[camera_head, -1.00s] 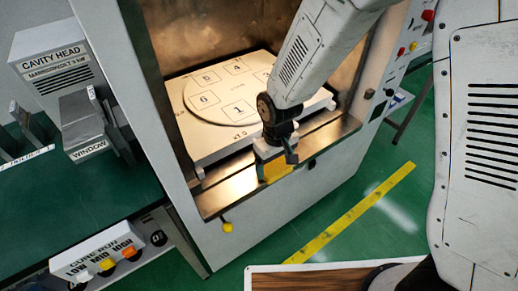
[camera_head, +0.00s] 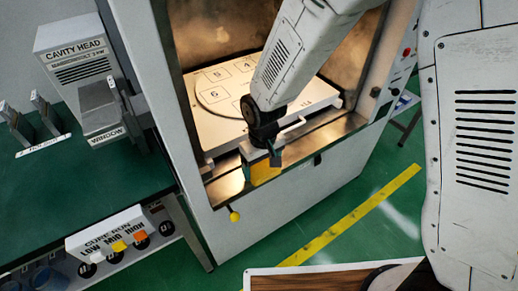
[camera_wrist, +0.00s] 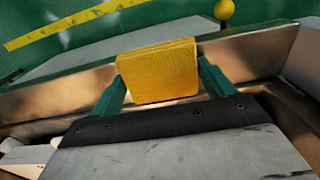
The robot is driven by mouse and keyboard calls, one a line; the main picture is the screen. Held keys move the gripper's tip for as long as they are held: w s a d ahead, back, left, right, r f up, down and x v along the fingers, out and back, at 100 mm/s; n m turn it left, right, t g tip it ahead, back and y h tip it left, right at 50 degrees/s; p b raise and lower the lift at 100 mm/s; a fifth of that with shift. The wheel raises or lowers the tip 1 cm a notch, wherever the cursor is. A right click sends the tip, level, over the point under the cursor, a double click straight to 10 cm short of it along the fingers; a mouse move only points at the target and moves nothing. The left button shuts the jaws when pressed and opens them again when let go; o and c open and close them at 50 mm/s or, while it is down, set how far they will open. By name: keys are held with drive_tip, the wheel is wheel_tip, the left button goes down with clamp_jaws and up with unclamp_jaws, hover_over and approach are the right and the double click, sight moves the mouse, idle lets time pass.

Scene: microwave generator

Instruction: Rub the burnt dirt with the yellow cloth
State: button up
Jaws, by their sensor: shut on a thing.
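The yellow cloth (camera_wrist: 158,72) is a folded, textured pad held between the two green fingers of my gripper (camera_wrist: 160,88) in the wrist view. My gripper (camera_head: 263,163) is shut on it, and the cloth (camera_head: 262,173) also shows below the fingers in the head view. Gripper and cloth are at the metal front sill (camera_head: 226,187) of the open cavity. I cannot tell whether the cloth touches the sill. Dark brownish stains show on the cavity's back wall (camera_head: 225,40). I cannot make out a distinct burnt patch under the cloth.
A white plate with numbered squares (camera_head: 222,106) lies inside the cavity behind my gripper. A yellow ball knob (camera_head: 235,216) sticks out at the front. The window block (camera_head: 101,112) and cavity head box (camera_head: 78,60) stand on the green bench at left.

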sight(263, 168)
wheel_tip(263, 168, up, 3)
drive_tip(key=shift+d+f, duration=0.15)
drive_tip(key=shift+f, duration=0.05)
drive_tip(key=shift+r, duration=2.7)
